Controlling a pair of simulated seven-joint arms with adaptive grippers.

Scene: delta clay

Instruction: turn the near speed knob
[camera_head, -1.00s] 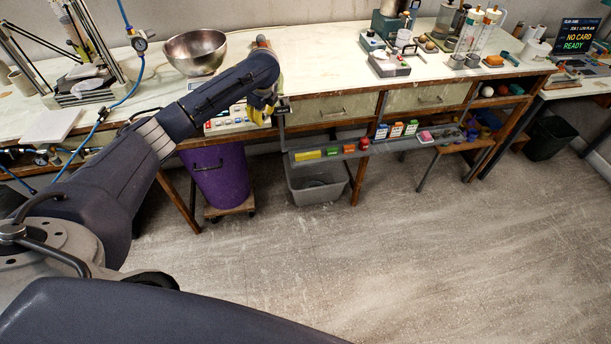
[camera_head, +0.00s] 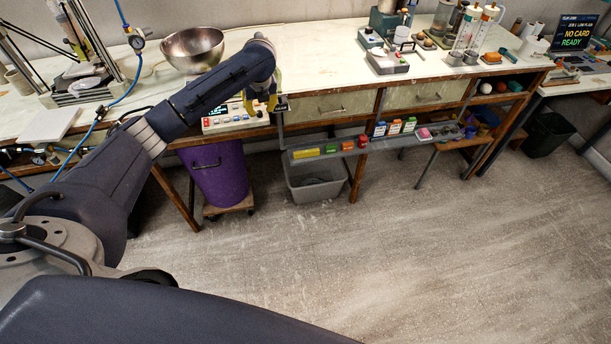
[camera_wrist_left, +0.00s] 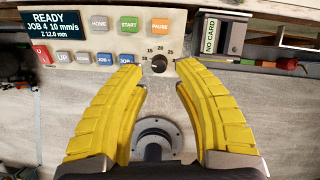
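The speed knob (camera_wrist_left: 159,63) is a small black round knob with a white pointer mark, on a pale control panel (camera_wrist_left: 88,42). Numbers 15, 20 and 25 show around it. In the left wrist view my left gripper (camera_wrist_left: 158,68) has its two yellow fingers spread, with the knob in line with the gap between the tips. I cannot tell whether the tips reach as far as the knob; neither appears to touch it. In the head view the left gripper (camera_head: 264,100) is at the bench's front edge, by the right end of the panel (camera_head: 226,121). The right gripper is not seen.
The panel has a READY display (camera_wrist_left: 56,24) and several coloured buttons. A NO CARD slot box (camera_wrist_left: 210,38) is close right of the knob. A steel bowl (camera_head: 193,48) stands behind the arm. A shelf with coloured blocks (camera_head: 333,148) hangs to the right.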

